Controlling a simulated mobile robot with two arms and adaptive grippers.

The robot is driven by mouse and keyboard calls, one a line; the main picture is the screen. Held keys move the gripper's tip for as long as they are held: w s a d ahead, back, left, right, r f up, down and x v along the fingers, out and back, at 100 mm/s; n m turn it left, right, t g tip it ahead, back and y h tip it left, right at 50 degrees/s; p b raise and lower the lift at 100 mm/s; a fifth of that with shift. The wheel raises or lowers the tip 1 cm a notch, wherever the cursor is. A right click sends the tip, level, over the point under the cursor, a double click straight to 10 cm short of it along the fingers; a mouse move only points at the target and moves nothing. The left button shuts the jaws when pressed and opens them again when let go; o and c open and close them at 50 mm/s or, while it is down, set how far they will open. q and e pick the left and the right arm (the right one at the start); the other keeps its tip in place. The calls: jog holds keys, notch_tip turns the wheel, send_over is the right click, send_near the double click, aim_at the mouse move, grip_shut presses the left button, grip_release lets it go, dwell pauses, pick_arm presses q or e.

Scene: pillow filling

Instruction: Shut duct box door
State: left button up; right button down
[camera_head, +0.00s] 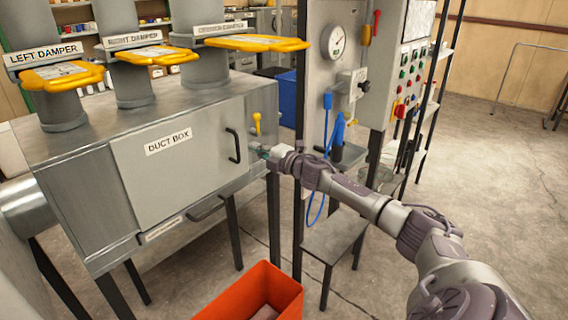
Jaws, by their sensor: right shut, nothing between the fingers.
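The duct box (70,160) is a grey metal cabinet on dark legs at the left. Its door (185,172), labelled DUCT BOX, lies flat against the front face and looks closed. A black handle (234,146) is on the door's right side. A small yellow latch (256,124) sits on the box to the right of the door. My right gripper (262,152) is at the box's right front edge, just right of the handle and below the latch. It is small and partly hidden, and I cannot tell whether it touches the box. My left gripper is not in view.
Yellow damper handles (62,76) stick out above the box. An orange bin (262,292) stands on the floor below. A gauge and control panel (345,90) with a blue hose stands right of the box, above a small grey stool (335,238). The floor at right is open.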

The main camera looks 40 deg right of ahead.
pick_arm(q)
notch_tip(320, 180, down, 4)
jog(key=b, duration=0.3)
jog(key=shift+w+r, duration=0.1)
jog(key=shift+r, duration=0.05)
pick_arm(e)
jog(key=s+d, duration=0.1)
jog(key=s, duration=0.7)
jog(key=shift+s+f, duration=0.35)
jog(key=shift+s, duration=0.05)
